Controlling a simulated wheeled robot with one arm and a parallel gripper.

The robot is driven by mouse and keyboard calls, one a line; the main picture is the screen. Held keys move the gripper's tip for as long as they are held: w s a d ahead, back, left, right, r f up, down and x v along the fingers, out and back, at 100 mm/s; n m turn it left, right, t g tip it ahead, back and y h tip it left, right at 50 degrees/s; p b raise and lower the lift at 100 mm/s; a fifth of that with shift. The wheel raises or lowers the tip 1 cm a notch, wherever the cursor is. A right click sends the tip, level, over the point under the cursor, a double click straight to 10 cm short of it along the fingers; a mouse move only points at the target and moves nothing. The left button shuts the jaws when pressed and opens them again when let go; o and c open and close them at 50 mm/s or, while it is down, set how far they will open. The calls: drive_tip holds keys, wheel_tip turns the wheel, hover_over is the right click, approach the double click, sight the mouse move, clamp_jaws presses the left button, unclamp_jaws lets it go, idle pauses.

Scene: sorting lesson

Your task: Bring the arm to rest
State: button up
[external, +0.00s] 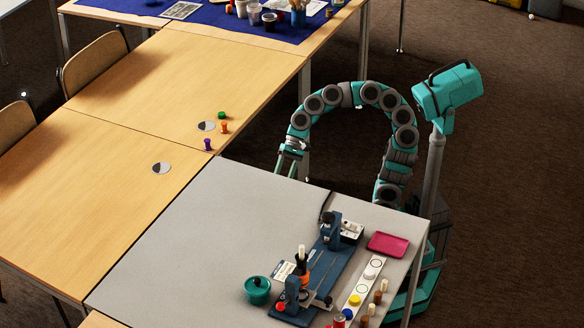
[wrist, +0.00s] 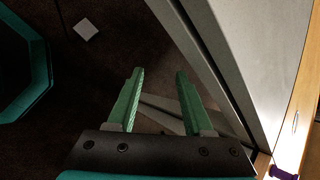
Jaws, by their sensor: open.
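My arm arches up and over beside the tables in the external view, its teal and grey links bent in a hoop. My gripper (external: 286,169) hangs down at the far edge of the grey table, partly hidden behind it. In the wrist view my gripper (wrist: 160,72) shows two green fingers spread apart with nothing between them. Dark floor lies below the fingers.
The grey table (external: 190,240) carries a blue fixture (external: 325,255), a teal pot (external: 257,290), a magenta tray (external: 388,243) and small pegs. Wooden tables (external: 160,75) adjoin it. A purple piece (external: 207,144) stands near their edge. Open carpet lies right.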

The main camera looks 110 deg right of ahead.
drive_tip(key=s+a+f+n+g+p, duration=0.2)
drive_tip(key=s+a+f+n+g, duration=0.1)
drive_tip(key=s+a+n, duration=0.35)
drive_tip(key=s+a+f+n+g+h+p, duration=0.1)
drive_tip(key=s+f+n+g+h+p, duration=0.2)
drive_tip(key=s+n, duration=0.7)
drive_tip(key=s+f+g+h, duration=0.1)
drive_tip(key=s+f+h, duration=0.1)
drive_tip(key=s, duration=0.4)
drive_tip(key=shift+n+g, duration=0.3)
drive_tip(key=shift+n, duration=0.05)
drive_tip(key=shift+a, duration=0.1)
